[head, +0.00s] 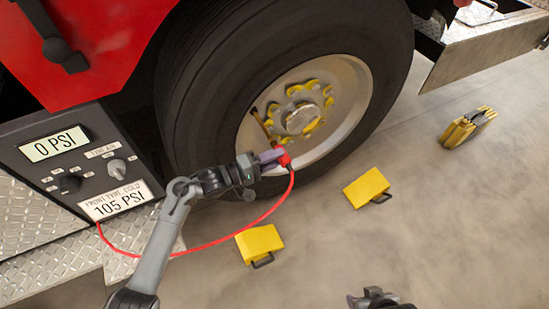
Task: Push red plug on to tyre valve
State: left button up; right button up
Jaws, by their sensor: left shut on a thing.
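The large black tyre (205,85) with its pale rim (345,120) stands upright on the floor at the centre. My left gripper (274,158) is shut on the red plug (284,159) at the lower left part of the rim. A red hose (215,242) runs from the plug down and left to the pump panel. The tyre valve cannot be made out clearly; a thin brownish stem (261,122) shows inside the rim above the plug. Whether the plug touches the valve cannot be told. My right gripper (372,299) shows only partly at the bottom edge, away from the wheel.
The pump panel (85,165) at left reads 0 PSI above and 105 PSI below. Two yellow blocks with dark handles, one nearer (259,243) and one farther (366,188), lie on the floor. A yellow folded object (467,127) stands at right. Floor between them is clear.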

pick_arm(q)
jog(key=shift+w+a, duration=0.2)
jog(key=shift+w, duration=0.15)
dwell(0.4)
jog(key=shift+r+p, duration=0.1)
jog(key=shift+p, duration=0.65)
jog(key=shift+p, duration=0.5)
dwell(0.7)
dwell(0.5)
jog(key=shift+w+a, duration=0.25)
jog(key=shift+w, duration=0.1)
jog(key=o, duration=1)
jog(key=shift+w, duration=0.1)
jog(key=shift+o, duration=0.2)
jog(key=shift+a, duration=0.1)
